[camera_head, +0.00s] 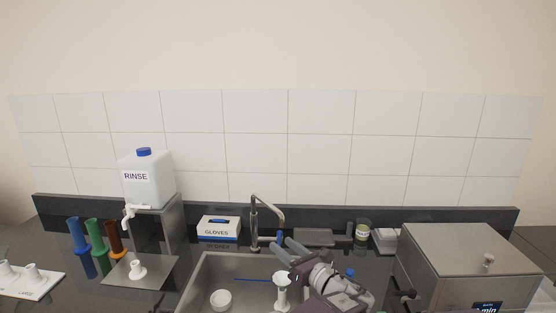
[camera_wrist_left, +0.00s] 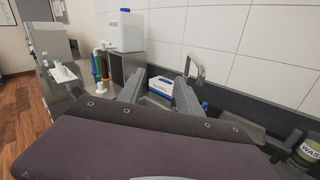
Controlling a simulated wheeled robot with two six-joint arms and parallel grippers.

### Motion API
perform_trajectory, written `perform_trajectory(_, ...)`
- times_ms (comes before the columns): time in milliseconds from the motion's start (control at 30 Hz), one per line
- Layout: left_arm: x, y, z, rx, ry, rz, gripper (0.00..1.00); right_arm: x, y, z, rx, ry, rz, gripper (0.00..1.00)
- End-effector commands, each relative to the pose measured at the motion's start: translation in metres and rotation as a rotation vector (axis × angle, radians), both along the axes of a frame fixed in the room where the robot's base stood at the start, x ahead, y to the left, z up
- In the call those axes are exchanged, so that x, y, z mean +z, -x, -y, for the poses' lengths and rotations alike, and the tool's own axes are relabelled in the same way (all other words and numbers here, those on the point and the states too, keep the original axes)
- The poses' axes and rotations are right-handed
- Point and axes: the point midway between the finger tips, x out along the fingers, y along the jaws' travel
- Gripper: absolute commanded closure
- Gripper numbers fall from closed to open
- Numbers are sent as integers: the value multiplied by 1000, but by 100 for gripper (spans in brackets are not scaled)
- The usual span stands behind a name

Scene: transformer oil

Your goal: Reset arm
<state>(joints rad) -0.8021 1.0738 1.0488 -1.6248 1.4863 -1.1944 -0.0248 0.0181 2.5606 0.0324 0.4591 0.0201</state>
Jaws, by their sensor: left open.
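My left gripper (camera_head: 281,246) is above the right part of the sink in the head view, its fingers pointing up and left toward the tap. In the left wrist view its two fingers (camera_wrist_left: 159,84) stand apart with nothing between them. The glove box and tap lie beyond them there. My left arm covers part of the sink's right side and the counter behind. My right gripper is in neither view.
The tap (camera_head: 254,222) stands close behind my gripper. A white funnel-like piece (camera_head: 282,291) is just below it, and a white dish (camera_head: 221,299) lies in the sink (camera_head: 200,272). The glove box (camera_head: 218,229), rinse container (camera_head: 147,180) and steel machine (camera_head: 470,255) stand around.

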Motion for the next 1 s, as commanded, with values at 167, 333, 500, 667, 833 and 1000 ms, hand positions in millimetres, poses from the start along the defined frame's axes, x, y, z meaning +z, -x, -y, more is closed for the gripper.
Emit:
perform_trajectory(167,27,-11,-34,61,37,36,59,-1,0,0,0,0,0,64)
perform_trajectory(333,58,-15,-85,147,68,63,59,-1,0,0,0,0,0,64)
perform_trajectory(500,74,-3,-167,292,140,28,59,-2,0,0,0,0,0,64)
perform_trajectory(667,48,52,-270,500,392,-66,59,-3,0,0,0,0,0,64)
perform_trajectory(833,-38,175,-321,834,949,-52,59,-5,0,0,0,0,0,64)
perform_trajectory(1000,-120,288,-268,1307,1558,213,59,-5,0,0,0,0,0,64)
